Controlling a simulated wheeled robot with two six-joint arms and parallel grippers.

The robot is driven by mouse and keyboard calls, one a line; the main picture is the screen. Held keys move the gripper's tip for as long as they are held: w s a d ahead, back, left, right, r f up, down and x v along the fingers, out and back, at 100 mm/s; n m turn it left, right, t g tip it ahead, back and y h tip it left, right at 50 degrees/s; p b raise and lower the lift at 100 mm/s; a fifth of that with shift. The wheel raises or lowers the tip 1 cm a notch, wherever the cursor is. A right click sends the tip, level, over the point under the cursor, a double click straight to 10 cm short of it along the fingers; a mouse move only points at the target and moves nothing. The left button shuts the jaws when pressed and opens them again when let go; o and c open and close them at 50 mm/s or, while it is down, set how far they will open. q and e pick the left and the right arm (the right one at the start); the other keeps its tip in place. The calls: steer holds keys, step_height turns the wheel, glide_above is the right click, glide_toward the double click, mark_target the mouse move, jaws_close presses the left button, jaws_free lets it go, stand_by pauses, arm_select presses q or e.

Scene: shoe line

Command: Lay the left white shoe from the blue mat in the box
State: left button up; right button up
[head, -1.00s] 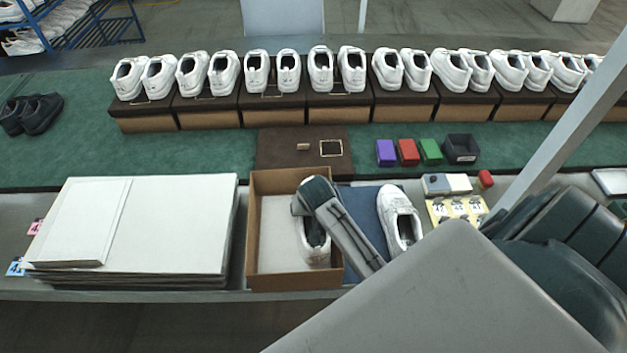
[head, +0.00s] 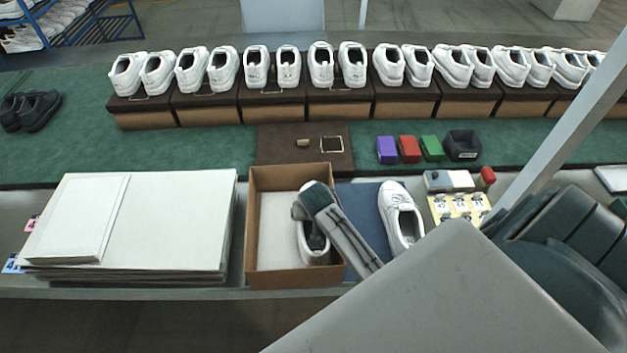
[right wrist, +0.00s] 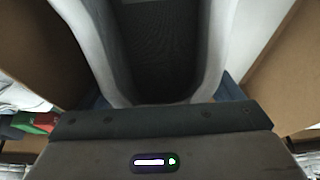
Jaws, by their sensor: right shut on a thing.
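The left white shoe (head: 316,258) is at the right side of the open brown box (head: 252,225), within its walls in the head view. My right gripper (head: 303,208) is shut on this shoe, and its arm covers part of it. In the right wrist view, the shoe's dark opening and pale collar (right wrist: 222,40) fill the middle, with brown box walls (right wrist: 285,85) on both sides. I cannot tell whether the sole touches the box floor. The other white shoe (head: 400,218) stays on the blue mat (head: 366,207). My left gripper is out of view.
White flat boards or lids (head: 165,220) are stacked left of the box. Number cards (head: 460,207) and a red-capped item (head: 487,177) lie right of the mat. Small coloured blocks (head: 409,149) and a row of white shoes on boxes stand behind.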

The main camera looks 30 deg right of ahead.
steer(key=shift+f, duration=0.6)
stand_by(0.6)
steer(key=o, duration=1)
steer(key=shift+o, duration=0.2)
steer(key=b+v, duration=0.2)
steer(key=v, duration=0.9)
steer(key=shift+b, duration=0.3)
